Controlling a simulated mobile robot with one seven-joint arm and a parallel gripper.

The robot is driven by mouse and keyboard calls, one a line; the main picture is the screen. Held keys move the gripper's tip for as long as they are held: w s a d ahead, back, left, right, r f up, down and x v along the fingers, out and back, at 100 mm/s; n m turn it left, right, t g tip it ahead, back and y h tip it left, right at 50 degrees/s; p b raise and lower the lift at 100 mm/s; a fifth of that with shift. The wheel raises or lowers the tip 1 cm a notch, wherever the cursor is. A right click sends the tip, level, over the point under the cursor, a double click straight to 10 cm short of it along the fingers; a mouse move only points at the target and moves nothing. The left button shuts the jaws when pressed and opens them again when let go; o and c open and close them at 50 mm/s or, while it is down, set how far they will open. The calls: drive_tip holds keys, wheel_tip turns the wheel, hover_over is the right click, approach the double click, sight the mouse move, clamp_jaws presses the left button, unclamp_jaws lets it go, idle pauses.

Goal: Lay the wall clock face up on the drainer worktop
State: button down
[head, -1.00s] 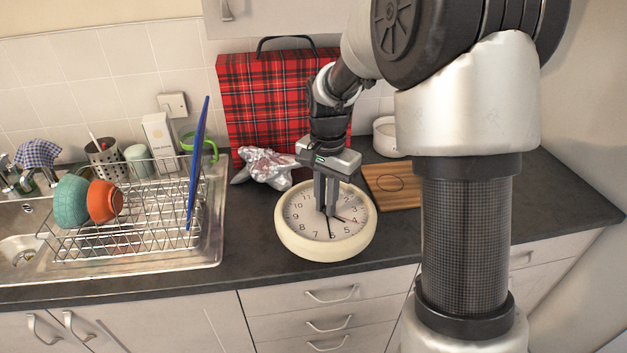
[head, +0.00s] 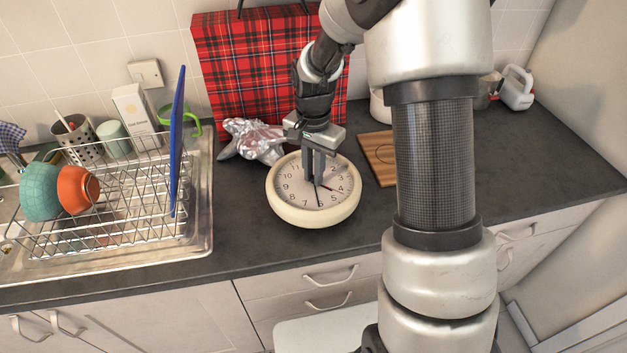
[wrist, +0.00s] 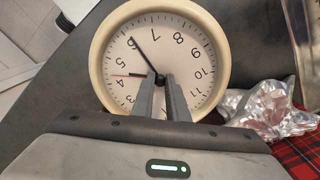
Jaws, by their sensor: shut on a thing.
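The wall clock (head: 292,199) is round, with a cream rim, a white face, black numerals and a red hand. It is face up at the worktop (head: 237,236), between the dish rack and the wooden board. My gripper (head: 318,182) points down at the middle of the face, its fingers close together and shut on the clock. In the wrist view the clock (wrist: 116,55) fills the upper middle, with my gripper's fingertips (wrist: 161,80) at its centre. What part the fingers grip is hidden. I cannot tell whether the clock's underside touches the worktop.
The wire dish rack (head: 108,222) with bowls and a blue board (head: 177,140) stands left. Crumpled foil (head: 255,140) and a red plaid bag (head: 250,70) are behind the clock. The wooden board (head: 377,153) is behind right. Bare worktop lies in front and far right (head: 540,165).

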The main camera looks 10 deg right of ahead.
wheel_tip(320, 180, down, 4)
drive_tip(key=shift+r, duration=0.25)
drive_tip(key=shift+f+b, duration=0.35)
drive_tip(key=c, duration=1.7)
unclamp_jaws()
drive_tip(key=shift+c, duration=0.2)
drive_tip(key=shift+s, duration=0.1)
